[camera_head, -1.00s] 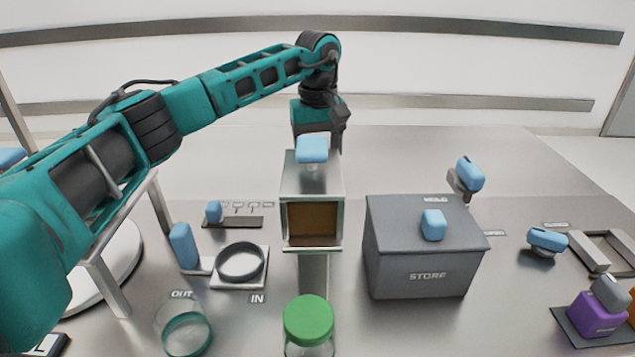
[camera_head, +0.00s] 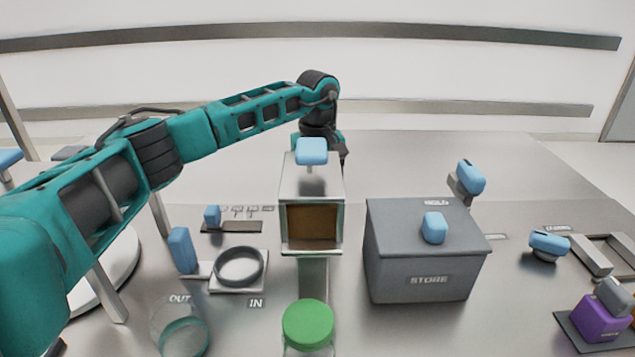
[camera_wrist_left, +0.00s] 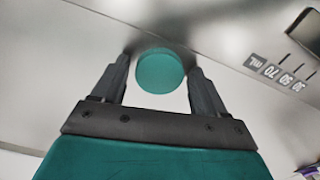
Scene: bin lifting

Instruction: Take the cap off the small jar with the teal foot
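A round teal disc (camera_wrist_left: 160,71) shows from above in the left wrist view; I cannot tell whether it is a cap or another part of a jar. My left gripper (camera_wrist_left: 160,65) is open, with one finger on each side of the disc and a small gap to each. In the head view the gripper is mostly hidden behind the silver stand, and so is whatever lies under it. A clear vessel with a teal lower part (camera_head: 183,334) stands at the front left. A clear jar with a green cap (camera_head: 308,325) stands at the front centre. My right gripper is not in view.
The silver stand (camera_head: 311,184) with a blue handle stands at mid-table. Right of it is a grey STORE box (camera_head: 427,270) with a blue knob. A dark ring (camera_head: 239,266) sits on a plate at left. A purple block (camera_head: 598,317) is at far right. The table behind is clear.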

